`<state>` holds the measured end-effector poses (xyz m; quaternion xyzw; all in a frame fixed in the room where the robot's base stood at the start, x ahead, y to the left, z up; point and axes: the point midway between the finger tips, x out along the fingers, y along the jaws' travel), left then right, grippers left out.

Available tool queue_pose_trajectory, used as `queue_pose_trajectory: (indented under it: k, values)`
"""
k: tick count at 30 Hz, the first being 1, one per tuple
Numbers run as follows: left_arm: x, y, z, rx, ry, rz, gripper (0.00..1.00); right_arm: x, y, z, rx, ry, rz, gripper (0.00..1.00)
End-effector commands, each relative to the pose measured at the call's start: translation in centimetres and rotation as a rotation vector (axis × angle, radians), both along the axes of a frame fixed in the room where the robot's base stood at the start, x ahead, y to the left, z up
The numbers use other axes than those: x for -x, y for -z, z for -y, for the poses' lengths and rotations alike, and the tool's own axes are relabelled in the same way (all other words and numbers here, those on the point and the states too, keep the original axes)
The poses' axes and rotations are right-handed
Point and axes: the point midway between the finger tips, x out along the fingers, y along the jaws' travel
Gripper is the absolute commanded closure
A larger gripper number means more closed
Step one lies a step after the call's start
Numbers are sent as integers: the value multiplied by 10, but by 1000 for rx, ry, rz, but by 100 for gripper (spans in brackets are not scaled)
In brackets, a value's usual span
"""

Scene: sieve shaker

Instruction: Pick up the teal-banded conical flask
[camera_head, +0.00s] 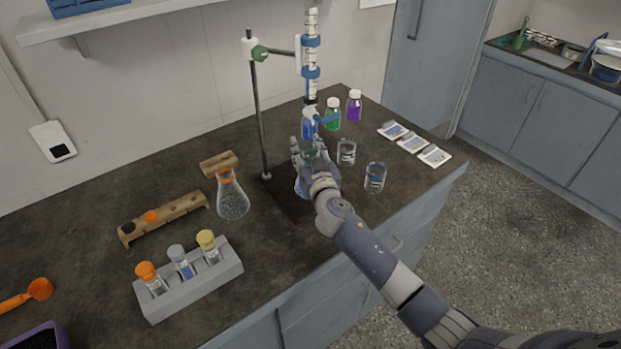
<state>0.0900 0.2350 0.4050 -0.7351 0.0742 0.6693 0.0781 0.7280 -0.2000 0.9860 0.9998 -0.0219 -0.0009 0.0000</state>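The teal-banded conical flask (301,187) stands under the burette, mostly hidden behind my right gripper. Its blue-tinted lower body shows to the left of my wrist, and a bit of teal shows between the fingers. My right gripper (309,150) is at the flask's neck, with a finger to each side. Whether the fingers press on the neck cannot be told. My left gripper is not in view. A second conical flask (233,199) with an orange band stands to the left, apart from the gripper.
The burette (311,70) hangs on a stand (259,110) just above the gripper. Two beakers (375,178) (346,152) stand close on the right, with green (333,115) and purple (354,106) bottles behind. A grey vial rack (192,285) and a wooden rack (170,217) are left.

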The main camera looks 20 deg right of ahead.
Motion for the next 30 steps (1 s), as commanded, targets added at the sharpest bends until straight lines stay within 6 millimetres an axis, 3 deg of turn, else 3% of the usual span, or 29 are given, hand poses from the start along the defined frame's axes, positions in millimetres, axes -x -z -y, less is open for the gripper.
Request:
queue_pose_trajectory:
  k: [5, 11, 20, 30]
  values:
    - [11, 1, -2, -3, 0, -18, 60, 0, 0, 0, 0, 0, 0, 62]
    - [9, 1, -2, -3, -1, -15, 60, 0, 0, 0, 0, 0, 0, 100]
    - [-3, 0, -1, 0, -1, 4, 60, 0, 1, 0, 0, 0, -2, 100]
    - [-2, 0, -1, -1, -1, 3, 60, 0, 0, 0, 0, 1, -1, 100]
